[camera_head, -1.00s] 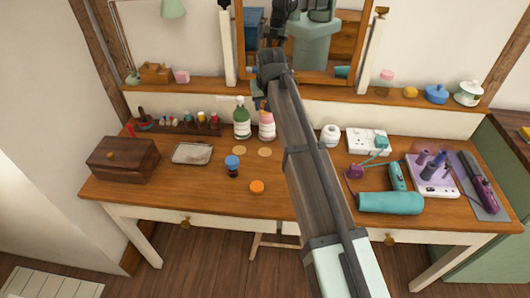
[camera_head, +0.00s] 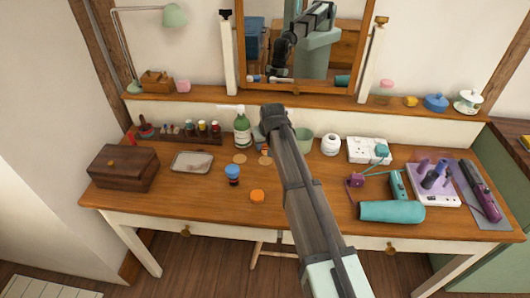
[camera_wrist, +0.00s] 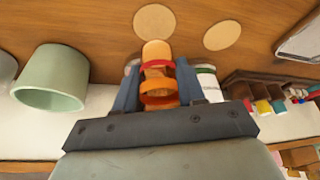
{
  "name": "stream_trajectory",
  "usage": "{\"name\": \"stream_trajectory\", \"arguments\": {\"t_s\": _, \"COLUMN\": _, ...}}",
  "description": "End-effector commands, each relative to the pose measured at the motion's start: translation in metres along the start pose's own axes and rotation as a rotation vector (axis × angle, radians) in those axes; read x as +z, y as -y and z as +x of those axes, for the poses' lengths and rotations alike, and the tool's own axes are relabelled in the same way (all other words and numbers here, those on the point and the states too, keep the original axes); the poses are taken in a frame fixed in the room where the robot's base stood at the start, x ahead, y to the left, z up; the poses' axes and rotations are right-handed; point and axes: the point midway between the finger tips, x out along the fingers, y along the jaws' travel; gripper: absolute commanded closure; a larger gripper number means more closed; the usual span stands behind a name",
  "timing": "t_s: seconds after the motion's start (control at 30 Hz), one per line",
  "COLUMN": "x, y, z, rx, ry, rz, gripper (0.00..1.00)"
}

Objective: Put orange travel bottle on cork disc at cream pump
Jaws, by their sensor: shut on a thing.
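My gripper (camera_wrist: 158,88) is shut on the orange travel bottle (camera_wrist: 158,98), which has red bands and a paler end towards the desk. In the head view my arm hides most of the gripper; a small orange patch (camera_head: 265,151) shows below it. The cork disc (camera_wrist: 154,22) at the cream pump lies just beyond the bottle's pale end in the wrist view; whether they touch I cannot tell. A second cork disc (camera_wrist: 221,35) lies beside it, before the green pump bottle (camera_head: 242,132).
A mint cup (camera_wrist: 50,80) stands close beside my gripper. A blue-capped bottle (camera_head: 232,174) and an orange round item (camera_head: 257,196) stand nearer the front. A small tray (camera_head: 192,162) and wooden box (camera_head: 123,167) are at left. A teal dryer (camera_head: 391,211) lies at right.

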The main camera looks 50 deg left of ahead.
Motion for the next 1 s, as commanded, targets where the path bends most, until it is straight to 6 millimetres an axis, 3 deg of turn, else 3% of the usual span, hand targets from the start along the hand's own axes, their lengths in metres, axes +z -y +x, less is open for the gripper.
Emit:
{"name": "stream_trajectory", "arguments": {"t_s": 0.17, "x": 0.003, "y": 0.0, "z": 0.007, "rx": 0.0, "ry": 0.001, "rz": 0.0, "gripper": 0.9}}
{"name": "stream_trajectory", "arguments": {"t_s": 0.47, "x": 0.016, "y": 0.0, "z": 0.037, "rx": 0.0, "ry": 0.002, "rz": 0.0, "gripper": 0.9}}
{"name": "stream_trajectory", "arguments": {"t_s": 0.87, "x": 0.017, "y": 0.0, "z": 0.041, "rx": 0.0, "ry": 0.001, "rz": 0.0, "gripper": 0.9}}
{"name": "stream_trajectory", "arguments": {"t_s": 0.9, "x": 0.017, "y": 0.0, "z": 0.041, "rx": 0.0, "ry": 0.0, "rz": 0.0, "gripper": 0.58}}
{"name": "stream_trajectory", "arguments": {"t_s": 1.0, "x": 0.017, "y": 0.0, "z": 0.041, "rx": 0.0, "ry": 0.0, "rz": 0.0, "gripper": 0.48}}
